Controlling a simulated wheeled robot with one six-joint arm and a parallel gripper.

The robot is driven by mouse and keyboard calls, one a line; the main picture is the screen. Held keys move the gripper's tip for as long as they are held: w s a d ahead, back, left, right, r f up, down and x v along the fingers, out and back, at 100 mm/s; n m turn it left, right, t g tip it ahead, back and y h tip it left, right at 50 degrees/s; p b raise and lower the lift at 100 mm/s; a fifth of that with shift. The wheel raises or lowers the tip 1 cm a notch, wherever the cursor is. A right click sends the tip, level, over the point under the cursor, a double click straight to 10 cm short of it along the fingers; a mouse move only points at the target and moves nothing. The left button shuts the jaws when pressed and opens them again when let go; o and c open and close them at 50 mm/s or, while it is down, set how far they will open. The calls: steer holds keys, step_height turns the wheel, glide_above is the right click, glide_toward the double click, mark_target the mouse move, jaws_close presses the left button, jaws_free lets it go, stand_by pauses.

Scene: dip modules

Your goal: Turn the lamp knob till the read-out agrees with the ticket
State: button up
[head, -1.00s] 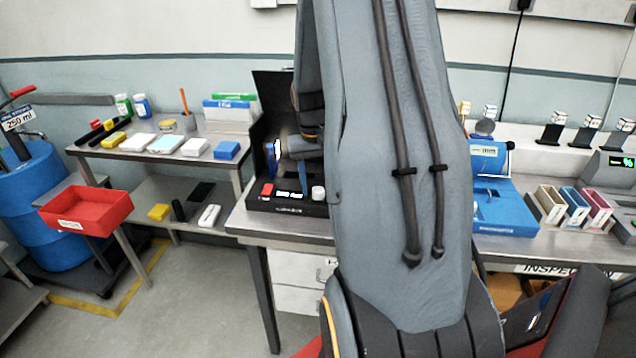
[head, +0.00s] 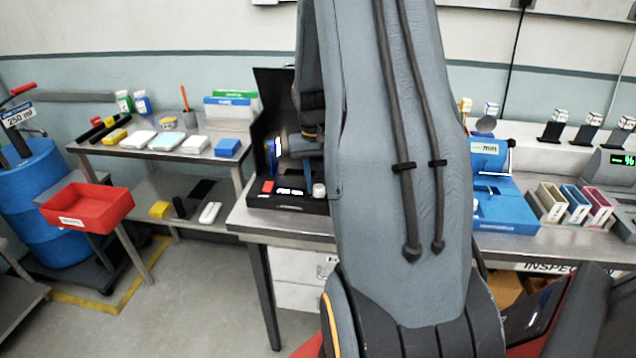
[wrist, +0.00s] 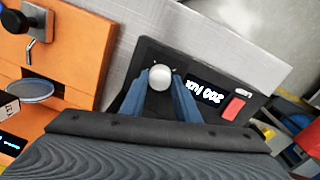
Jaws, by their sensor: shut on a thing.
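A black lamp box with a raised lid (head: 270,95) stands on the bench, partly hidden behind my arm. On its front are a red button (head: 268,187), a lit read-out (head: 290,191) and a pale round knob (head: 319,190). In the wrist view my gripper (wrist: 160,82) has its two blue fingers closed on either side of the knob (wrist: 160,75). The read-out (wrist: 205,91) is upside down there, beside the red button (wrist: 233,108); its number looks like 200 or 500, too blurred to be sure. I cannot pick out the ticket for the lamp.
In the wrist view an orange device (wrist: 75,45) stands left of the lamp box. In the head view a blue device (head: 505,212) and several upright slotted holders (head: 548,203) are to the right. A red tray (head: 88,208) and a side table (head: 130,152) are at left.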

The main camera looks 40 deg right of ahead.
mark_target(319, 185)
steer(key=m+b, duration=0.1)
steer(key=m, duration=0.5)
steer(key=shift+d+m, duration=0.15)
steer(key=shift+m, duration=0.15)
steer(key=m, duration=0.3)
steer(key=shift+m, duration=0.3)
steer(key=shift+m+y+b, duration=0.3)
steer(key=shift+m+b, duration=0.1)
steer(key=shift+m, duration=1.4)
steer(key=o, duration=1)
steer(key=shift+s, duration=0.1)
steer(key=shift+o, duration=0.2)
steer(key=shift+w+d+r+b, duration=0.15)
steer(key=shift+r+b, duration=0.4)
steer(key=shift+r, duration=1.45)
steer(key=shift+w+a+r+b, duration=0.1)
steer(key=shift+r+b, duration=0.4)
steer(key=shift+r, duration=1.45)
